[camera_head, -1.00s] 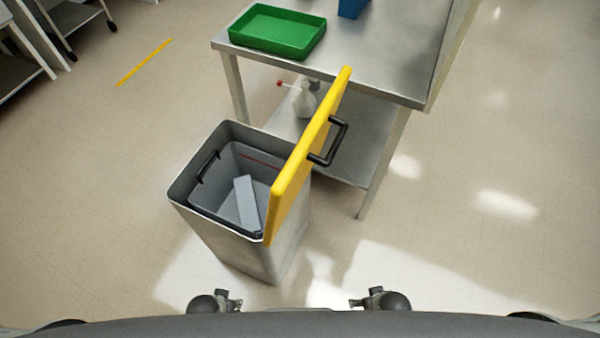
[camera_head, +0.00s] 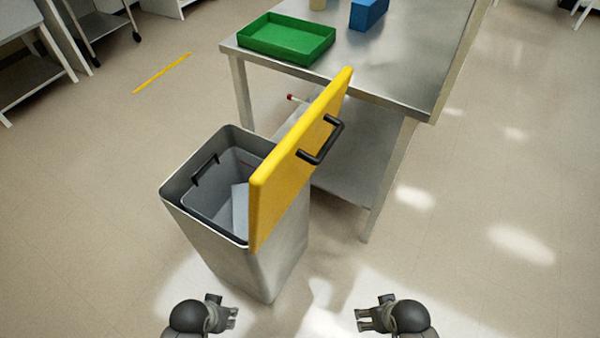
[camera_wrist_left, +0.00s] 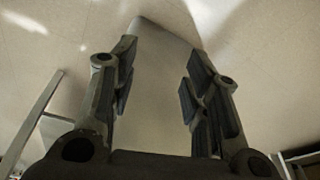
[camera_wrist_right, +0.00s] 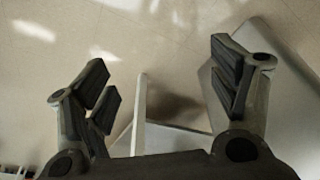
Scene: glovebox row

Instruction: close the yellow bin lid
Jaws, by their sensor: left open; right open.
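The yellow lid (camera_head: 290,180) stands raised, near upright, along the right side of the grey metal bin (camera_head: 235,250). Its black handle (camera_head: 322,142) is on the lid's right face. The bin's mouth is open and shows a grey inner bucket (camera_head: 215,188) with a pale block inside. My left gripper (camera_head: 232,316) is open and empty, in front of the bin and apart from it. The left wrist view shows its spread fingers (camera_wrist_left: 155,90) with a pale surface beyond, likely the bin's wall. My right gripper (camera_head: 362,318) is open and empty, right of the bin; its fingers (camera_wrist_right: 165,90) show apart in the right wrist view.
A steel table (camera_head: 405,75) stands behind and right of the bin, with a green tray (camera_head: 287,52) and a blue box (camera_head: 368,14) on top. Its lower shelf (camera_head: 350,175) is close to the lid. The floor at right is clear.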

